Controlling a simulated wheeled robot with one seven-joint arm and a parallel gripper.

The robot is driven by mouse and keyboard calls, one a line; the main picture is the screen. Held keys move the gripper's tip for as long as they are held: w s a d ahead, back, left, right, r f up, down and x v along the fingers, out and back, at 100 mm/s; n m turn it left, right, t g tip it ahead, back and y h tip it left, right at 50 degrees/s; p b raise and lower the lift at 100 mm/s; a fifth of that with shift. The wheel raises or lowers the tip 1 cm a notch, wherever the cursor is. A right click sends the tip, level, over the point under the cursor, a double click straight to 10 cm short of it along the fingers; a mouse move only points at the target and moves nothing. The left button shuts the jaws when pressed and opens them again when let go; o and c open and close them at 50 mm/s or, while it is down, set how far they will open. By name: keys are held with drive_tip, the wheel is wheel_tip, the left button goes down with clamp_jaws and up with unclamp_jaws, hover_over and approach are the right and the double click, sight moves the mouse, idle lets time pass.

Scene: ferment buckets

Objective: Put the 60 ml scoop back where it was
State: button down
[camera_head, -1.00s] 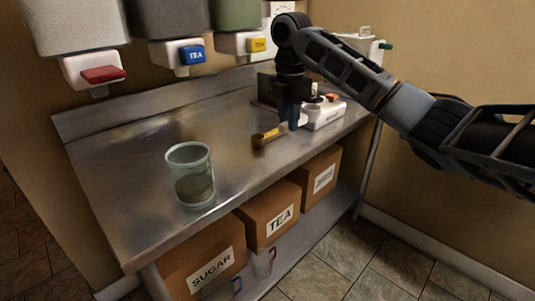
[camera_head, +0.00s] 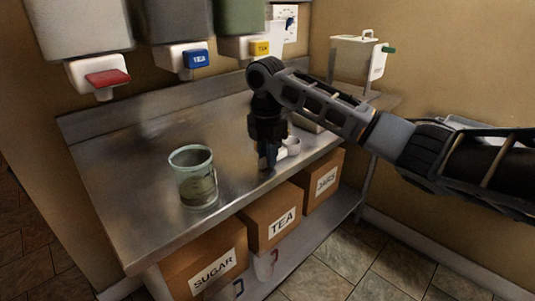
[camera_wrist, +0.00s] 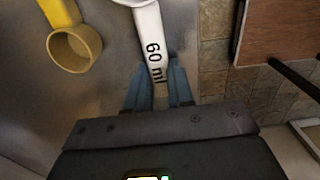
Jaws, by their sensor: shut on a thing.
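My gripper (camera_head: 267,163) is shut on the handle of the white scoop (camera_head: 290,147), close over the front part of the steel counter. In the wrist view the scoop's handle (camera_wrist: 152,45) reads "60 ml" and runs up from between the fingertips (camera_wrist: 160,95). Its bowl is mostly cut off at the top edge there. I cannot tell whether the scoop touches the counter. A yellow scoop (camera_wrist: 75,47) lies on the counter just left of it in the wrist view; my gripper hides it in the head view.
A glass beaker (camera_head: 195,178) with dark contents stands left of my gripper. A white holder (camera_head: 308,122) is partly behind my arm. Dispensers hang above the back of the counter (camera_head: 140,150). Labelled boxes (camera_head: 270,218) sit on the shelf below.

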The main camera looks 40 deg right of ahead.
drive_tip(key=shift+f, duration=0.1)
drive_tip(key=c, duration=1)
unclamp_jaws()
wheel_tip(320, 180, up, 12)
drive_tip(key=shift+a+r+p, duration=0.1)
drive_tip(key=shift+a+p, duration=0.05)
drive_tip(key=shift+p, duration=0.2)
